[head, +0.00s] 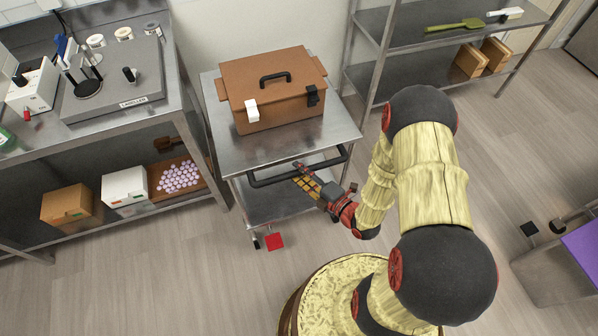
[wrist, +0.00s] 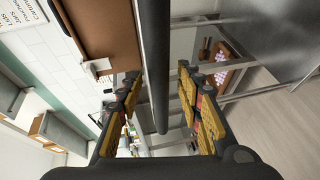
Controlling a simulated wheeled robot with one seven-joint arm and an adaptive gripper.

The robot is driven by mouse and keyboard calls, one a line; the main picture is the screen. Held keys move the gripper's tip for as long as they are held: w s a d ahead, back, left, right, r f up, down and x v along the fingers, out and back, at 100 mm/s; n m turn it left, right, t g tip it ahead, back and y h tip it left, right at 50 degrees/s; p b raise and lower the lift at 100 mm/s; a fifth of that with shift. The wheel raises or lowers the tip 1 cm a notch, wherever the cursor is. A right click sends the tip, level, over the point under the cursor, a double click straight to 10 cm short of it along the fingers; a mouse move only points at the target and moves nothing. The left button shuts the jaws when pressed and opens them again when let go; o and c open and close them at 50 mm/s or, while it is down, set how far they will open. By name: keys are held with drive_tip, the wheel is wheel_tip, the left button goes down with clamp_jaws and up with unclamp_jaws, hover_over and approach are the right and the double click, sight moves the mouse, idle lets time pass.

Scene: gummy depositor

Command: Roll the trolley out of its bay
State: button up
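The steel trolley (head: 235,150) stands in a bay between a workbench on the left and a shelf rack on the right. Its black handle bar (head: 262,183) runs along the near side and also crosses the wrist view (wrist: 155,60). A red pedal (head: 275,241) shows low by a near castor. My gripper (head: 303,178) is at the right part of the bar. In the wrist view its fingers (wrist: 160,105) are apart, one on each side of the bar, with gaps visible. Contact between fingers and bar cannot be seen.
A brown lidded box (head: 275,90) sits on the trolley top. The workbench (head: 130,120) stands close on the left, and the shelf rack (head: 385,60) on the right. A purple-topped unit (head: 583,245) is at the far right. Floor in front of the trolley is open towards the left.

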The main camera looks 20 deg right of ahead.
drive_tip(key=v, duration=0.6)
drive_tip(key=shift+s, duration=0.3)
drive_tip(key=shift+d, duration=0.1)
idle(0.3)
